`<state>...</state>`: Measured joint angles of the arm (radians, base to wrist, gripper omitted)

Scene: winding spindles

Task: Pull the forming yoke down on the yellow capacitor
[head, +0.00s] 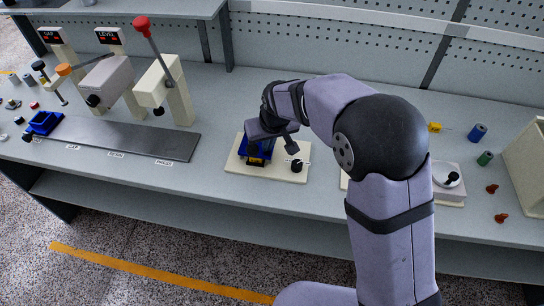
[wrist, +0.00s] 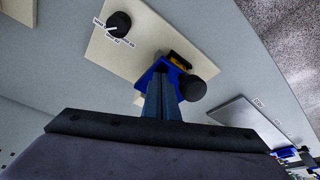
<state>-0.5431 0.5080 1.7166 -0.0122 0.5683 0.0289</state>
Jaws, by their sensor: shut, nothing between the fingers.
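A blue forming yoke (head: 262,149) stands on a cream base plate (head: 279,173) at the middle of the bench. In the wrist view the blue yoke (wrist: 172,68) has a round black knob (wrist: 193,88) at its side. The yellow capacitor (wrist: 181,58) shows at the yoke's far side; a little yellow (head: 256,162) also shows low at its front in the head view. My gripper (wrist: 160,78) is shut and empty, its fingers at the yoke; whether they touch it I cannot tell. The gripper and arm hide part of the yoke in the head view.
A black dial (head: 297,165) sits on the same plate, right of the yoke. A red-knobbed lever press (head: 164,90) and a grey rail (head: 120,138) stand left. Another yellow part (head: 434,127) and small coloured parts lie right. Bare bench lies between press and plate.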

